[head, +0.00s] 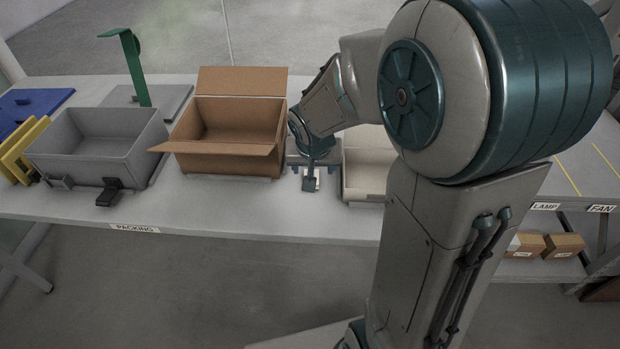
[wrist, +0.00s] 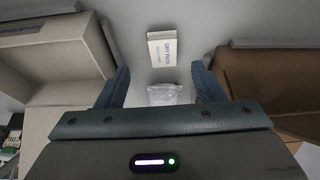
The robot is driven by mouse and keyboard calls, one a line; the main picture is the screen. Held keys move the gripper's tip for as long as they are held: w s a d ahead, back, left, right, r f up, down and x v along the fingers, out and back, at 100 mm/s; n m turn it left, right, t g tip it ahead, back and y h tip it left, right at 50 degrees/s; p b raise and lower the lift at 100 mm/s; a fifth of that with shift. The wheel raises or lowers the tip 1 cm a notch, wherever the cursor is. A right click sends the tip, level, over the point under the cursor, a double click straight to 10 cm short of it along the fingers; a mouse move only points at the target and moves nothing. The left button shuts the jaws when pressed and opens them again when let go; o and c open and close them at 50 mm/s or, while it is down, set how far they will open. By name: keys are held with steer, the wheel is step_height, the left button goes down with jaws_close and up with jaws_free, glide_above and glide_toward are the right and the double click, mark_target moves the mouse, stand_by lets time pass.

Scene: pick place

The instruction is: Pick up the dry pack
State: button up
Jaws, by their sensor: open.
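In the wrist view a small whitish, crinkled packet (wrist: 163,94) lies between my gripper's fingers, close to the palm. Just beyond the fingertips is a small white block or card (wrist: 162,48) with blue print that reads "DRY PACK". My gripper (wrist: 159,74) is open, with one dark blue finger on each side of the packet. I cannot tell whether either finger touches it. In the head view my gripper (head: 310,172) is low over the table, between the cardboard box and a pale bin, and it mostly hides the packet.
An open cardboard box (head: 232,122) stands left of my gripper, with a flap toward it. A pale bin (head: 362,176) stands close on the right. A grey tote (head: 95,150) is farther left on the table (head: 290,222). The gap around my gripper is narrow.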

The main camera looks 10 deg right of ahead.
steer(key=shift+a+b+x, duration=0.15)
steer(key=shift+b+x, duration=0.1)
steer(key=shift+x, duration=1.25)
steer(key=shift+a+b+x, duration=0.15)
steer(key=shift+b+x, duration=0.1)
steer(key=shift+x, duration=1.25)
steer(key=shift+w, duration=0.2)
steer(key=c, duration=1.1)
